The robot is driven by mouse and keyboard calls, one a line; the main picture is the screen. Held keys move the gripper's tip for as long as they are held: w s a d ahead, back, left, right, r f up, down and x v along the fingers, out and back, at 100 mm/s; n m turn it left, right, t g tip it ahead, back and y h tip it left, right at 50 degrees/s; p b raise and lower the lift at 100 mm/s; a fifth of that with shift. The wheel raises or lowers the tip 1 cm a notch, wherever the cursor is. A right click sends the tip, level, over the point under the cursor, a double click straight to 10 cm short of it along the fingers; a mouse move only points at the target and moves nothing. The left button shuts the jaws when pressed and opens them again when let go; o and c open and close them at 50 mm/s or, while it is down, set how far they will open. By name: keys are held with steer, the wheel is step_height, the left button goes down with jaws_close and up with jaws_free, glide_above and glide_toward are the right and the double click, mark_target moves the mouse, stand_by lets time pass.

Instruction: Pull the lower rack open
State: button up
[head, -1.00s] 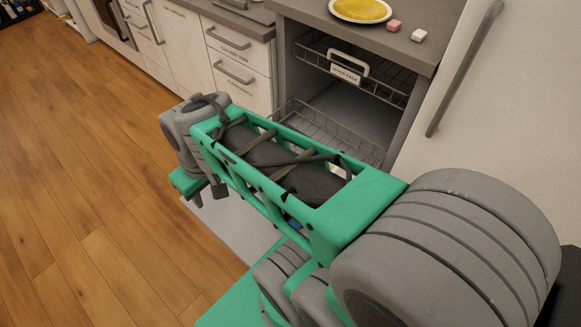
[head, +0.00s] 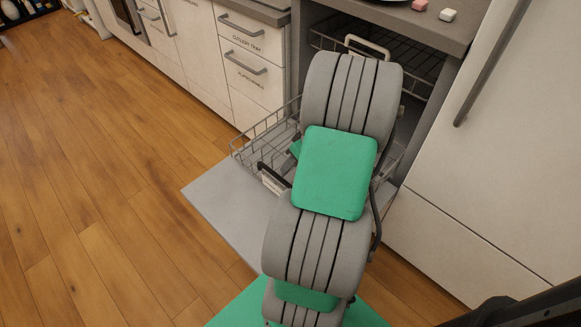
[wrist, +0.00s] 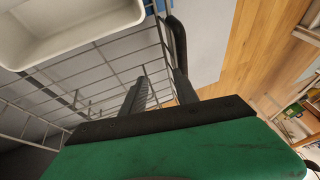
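The lower rack (head: 262,133) is a grey wire basket standing partly out of the cabinet over the lowered door. Its front has a dark handle (head: 272,174) and a white label. My arm covers the rack's right part, and my gripper is hidden behind it in the head view. In the wrist view my gripper (wrist: 158,84) has its two dark fingers apart, at the wire front of the rack (wrist: 100,75). A dark bar (wrist: 178,45), apparently the handle, lies by the right finger. I cannot tell whether they touch.
The lowered door (head: 222,208) lies flat below the rack. The upper rack (head: 418,72) with its light handle (head: 367,46) is inside the cabinet. A white tray (wrist: 70,45) shows in the wrist view. Open wooden floor (head: 110,200) lies to the left.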

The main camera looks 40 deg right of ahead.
steer(key=shift+w+a+f, duration=0.1)
steer(key=shift+w+f, duration=0.2)
steer(key=shift+f, duration=0.25)
steer(key=shift+c, duration=0.6)
jaws_close()
steer(key=c, duration=0.6)
jaws_free()
steer(key=shift+c, duration=0.2)
steer(key=o, duration=0.8)
steer(key=shift+c, duration=0.2)
steer(key=shift+r, duration=0.1)
steer(key=p+v, duration=0.1)
steer(key=v, duration=0.6)
steer(key=shift+s+r, duration=0.2)
steer(key=shift+r, duration=0.1)
